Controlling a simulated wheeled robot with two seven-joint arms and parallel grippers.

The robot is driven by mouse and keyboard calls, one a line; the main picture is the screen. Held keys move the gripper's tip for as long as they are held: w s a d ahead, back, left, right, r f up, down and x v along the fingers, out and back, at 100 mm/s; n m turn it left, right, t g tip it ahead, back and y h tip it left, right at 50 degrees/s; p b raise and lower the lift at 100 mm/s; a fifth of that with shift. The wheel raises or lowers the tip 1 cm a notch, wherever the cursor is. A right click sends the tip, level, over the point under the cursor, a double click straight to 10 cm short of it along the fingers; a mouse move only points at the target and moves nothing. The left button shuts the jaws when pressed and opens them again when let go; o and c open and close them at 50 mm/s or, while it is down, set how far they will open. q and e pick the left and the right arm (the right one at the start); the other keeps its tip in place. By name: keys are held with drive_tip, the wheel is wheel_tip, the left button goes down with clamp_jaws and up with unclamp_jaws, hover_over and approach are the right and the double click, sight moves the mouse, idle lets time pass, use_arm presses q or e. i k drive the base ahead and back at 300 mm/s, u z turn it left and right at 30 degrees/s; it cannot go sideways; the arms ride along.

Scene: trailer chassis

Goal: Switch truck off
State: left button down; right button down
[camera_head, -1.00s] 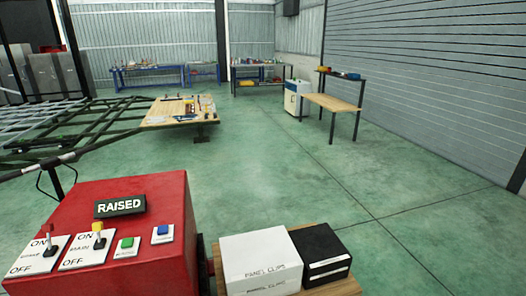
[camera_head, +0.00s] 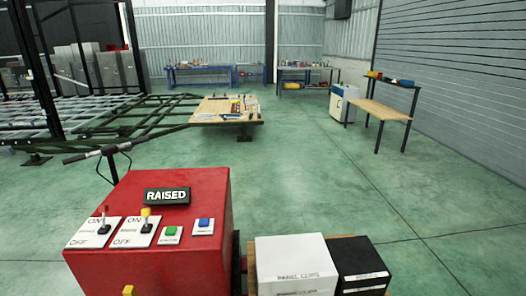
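A red control box (camera_head: 180,262) stands close in front of me at the lower left. A black sign on it (camera_head: 167,196) reads RAISED. On its top are a dark-handled lever switch (camera_head: 103,222) and a yellow-tipped lever switch (camera_head: 146,220), each on a white plate marked ON at the far end and OFF at the near end. Both levers stand up toward their ON ends; their small labels are too blurred to read. A green button (camera_head: 171,231) and a blue button (camera_head: 204,223) sit to their right. Neither of my grippers is in view.
A white box marked PANEL CLIPS (camera_head: 295,262) and a black box (camera_head: 360,265) stand right of the control box. The green trailer frame (camera_head: 120,122) and a wooden board with tools (camera_head: 225,110) lie beyond. Open green floor (camera_head: 320,180) extends to the right.

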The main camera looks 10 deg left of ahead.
sight(146, 212)
drive_tip(key=u, duration=1.2)
